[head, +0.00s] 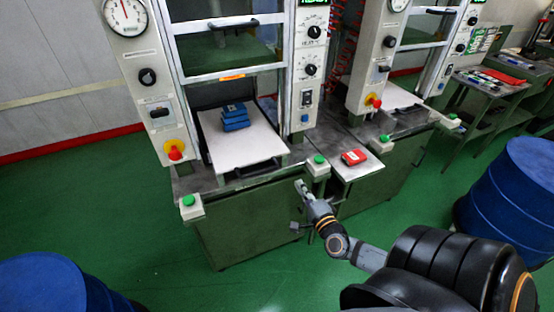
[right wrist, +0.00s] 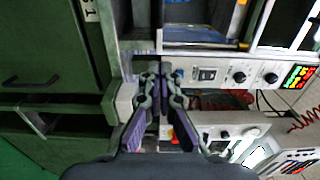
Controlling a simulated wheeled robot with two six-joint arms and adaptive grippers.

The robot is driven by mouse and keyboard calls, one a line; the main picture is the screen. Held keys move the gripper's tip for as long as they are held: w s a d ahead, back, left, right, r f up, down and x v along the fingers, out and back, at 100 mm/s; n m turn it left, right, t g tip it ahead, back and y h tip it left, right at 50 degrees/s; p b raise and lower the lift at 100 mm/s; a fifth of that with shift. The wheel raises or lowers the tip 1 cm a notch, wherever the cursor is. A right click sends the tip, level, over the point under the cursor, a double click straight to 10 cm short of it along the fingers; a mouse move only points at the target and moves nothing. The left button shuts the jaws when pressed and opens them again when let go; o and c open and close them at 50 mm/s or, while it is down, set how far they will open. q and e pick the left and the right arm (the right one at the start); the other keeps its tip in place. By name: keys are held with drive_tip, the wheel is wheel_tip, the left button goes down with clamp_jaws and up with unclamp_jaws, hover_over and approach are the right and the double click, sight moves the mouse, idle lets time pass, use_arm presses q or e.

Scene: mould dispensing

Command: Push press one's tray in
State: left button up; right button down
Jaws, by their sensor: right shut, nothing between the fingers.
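The left press in the head view has a pale flat tray (head: 258,143) sticking out of its open lower bay. A stack of blue blocks (head: 235,117) sits on the tray toward its back. A dark handle (head: 256,168) runs along the tray's front edge. My right gripper (head: 301,186) is in front of the press, to the right of the tray handle and apart from it, near the right green button. In the right wrist view my right gripper (right wrist: 162,80) is shut with nothing in it. My left gripper is not in view.
Green buttons (head: 188,201) (head: 319,160) stand at the press's front corners. A red item (head: 354,157) lies on a small side table right of the press. A second press (head: 405,99) stands further right. Blue drums (head: 510,190) (head: 50,285) stand on the green floor.

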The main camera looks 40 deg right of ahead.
sight(280, 155)
drive_tip(key=b+x, duration=0.1)
drive_tip(key=x, duration=1.2)
drive_tip(key=shift+w, duration=0.1)
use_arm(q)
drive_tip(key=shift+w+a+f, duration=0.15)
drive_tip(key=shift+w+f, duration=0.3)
use_arm(e)
drive_tip(key=shift+w+d, duration=0.1)
drive_tip(key=shift+w, duration=0.3)
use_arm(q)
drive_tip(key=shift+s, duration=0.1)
